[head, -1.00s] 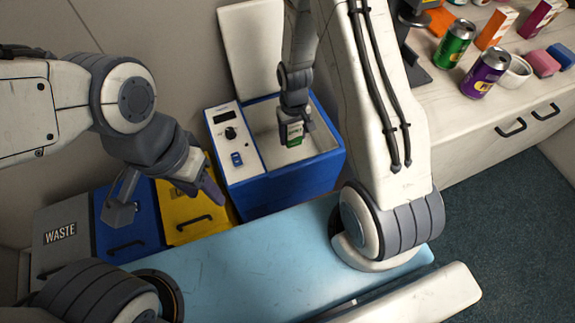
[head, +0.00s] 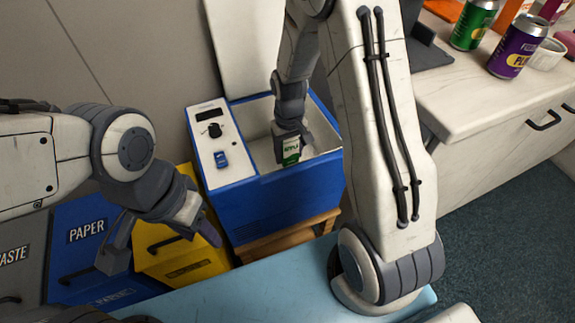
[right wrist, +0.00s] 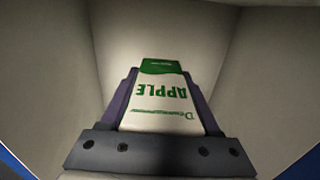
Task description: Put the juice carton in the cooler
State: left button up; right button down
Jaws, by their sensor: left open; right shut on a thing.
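The juice carton (head: 291,150) is white and green, and its print reads APPLE in the right wrist view (right wrist: 160,106). My right gripper (head: 291,136) is shut on it, with a finger on each side. The carton is inside the opening of the blue cooler (head: 275,205), between its pale inner walls. I cannot tell whether it touches the cooler's floor. The cooler's white lid (head: 243,45) stands open at the back. My left gripper (head: 165,245) is open and empty, over the bins to the left of the cooler.
A yellow bin (head: 185,262), a blue PAPER bin (head: 88,232) and a grey waste bin (head: 22,255) stand left of the cooler. A counter (head: 460,100) at the right holds a green can (head: 473,25) and a purple can (head: 517,45).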

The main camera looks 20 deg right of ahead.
jog(key=shift+f+b, duration=0.55)
jog(key=shift+f, duration=1.65)
jog(key=shift+f, duration=0.2)
jog(key=shift+c, duration=0.6)
grip_release()
jog(key=shift+r, duration=0.1)
notch_tip(320, 180, up, 12)
jog(key=p, duration=0.3)
jog(key=shift+r+p, duration=0.1)
jog(key=shift+p, duration=0.2)
